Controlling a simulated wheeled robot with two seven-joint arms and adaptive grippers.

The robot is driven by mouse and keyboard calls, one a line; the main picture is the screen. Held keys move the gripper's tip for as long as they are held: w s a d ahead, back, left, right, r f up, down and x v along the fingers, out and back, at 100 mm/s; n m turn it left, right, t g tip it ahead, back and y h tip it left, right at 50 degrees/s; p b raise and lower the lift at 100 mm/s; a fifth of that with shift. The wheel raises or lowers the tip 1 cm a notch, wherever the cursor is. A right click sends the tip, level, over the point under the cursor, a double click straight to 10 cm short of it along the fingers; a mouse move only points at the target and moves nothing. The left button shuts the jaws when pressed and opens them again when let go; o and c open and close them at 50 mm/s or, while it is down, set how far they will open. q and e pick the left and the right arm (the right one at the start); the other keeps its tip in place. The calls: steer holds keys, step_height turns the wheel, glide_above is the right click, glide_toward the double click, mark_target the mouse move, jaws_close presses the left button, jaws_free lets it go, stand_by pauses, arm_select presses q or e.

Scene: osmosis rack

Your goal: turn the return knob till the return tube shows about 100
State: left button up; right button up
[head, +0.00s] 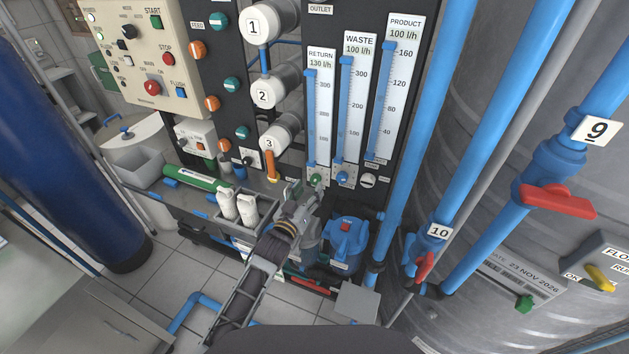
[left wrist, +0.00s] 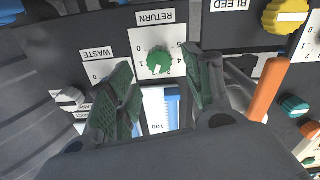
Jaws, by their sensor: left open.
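The green return knob (head: 316,180) sits on a white dial plate under the return tube (head: 319,115). The tube's label reads 130 l/h, and a blue marker stands near the top of its scale. In the left wrist view the return knob (left wrist: 160,62) shows on its dial under an upside-down RETURN label. My left gripper (head: 306,203) is just below the knob in the head view. In the left wrist view the left gripper (left wrist: 160,75) is open, with its green-padded fingers on either side of the knob and nothing held. Contact cannot be told. My right gripper is in neither view.
The waste knob (head: 342,179) and product knob (head: 368,180) are close on the right. An orange lever (head: 272,166) hangs at the left; in the wrist view the orange lever (left wrist: 269,88) is near the right finger. A blue pump (head: 345,238) stands below.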

mark_target(314, 181)
arm_select(q)
steer(key=shift+x, duration=2.7)
steer(key=c, duration=1)
